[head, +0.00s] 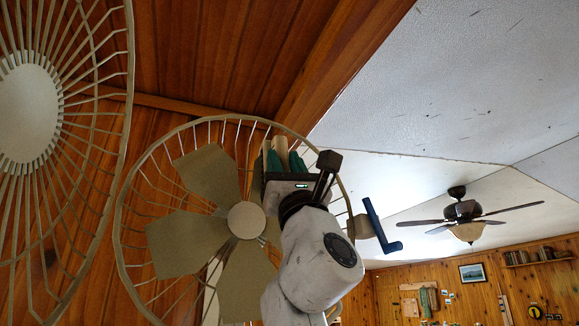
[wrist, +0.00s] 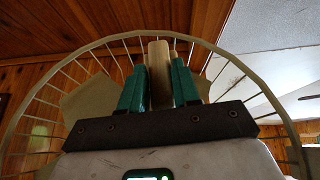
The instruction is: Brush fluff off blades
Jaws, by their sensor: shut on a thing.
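A fan with a beige wire cage (head: 134,176) fills the middle of the head view, its front open. Its broad tan blades (head: 187,243) surround a pale round hub (head: 247,220). My gripper (head: 282,154) is at the upper right of the fan, in front of the cage rim in the head view. Its teal fingers are shut on a pale beige handle (wrist: 159,68), which stands up between them in the wrist view. The handle's working end cannot be made out. Any fluff is too small to tell. My arm hides the right-hand blades.
A round wire grille (head: 122,112) with a pale centre disc is close at the left. A dark blue angled bar (head: 380,228) on a tan block sticks out right of the cage. A ceiling fan (head: 463,212) hangs far back. Open room lies at right.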

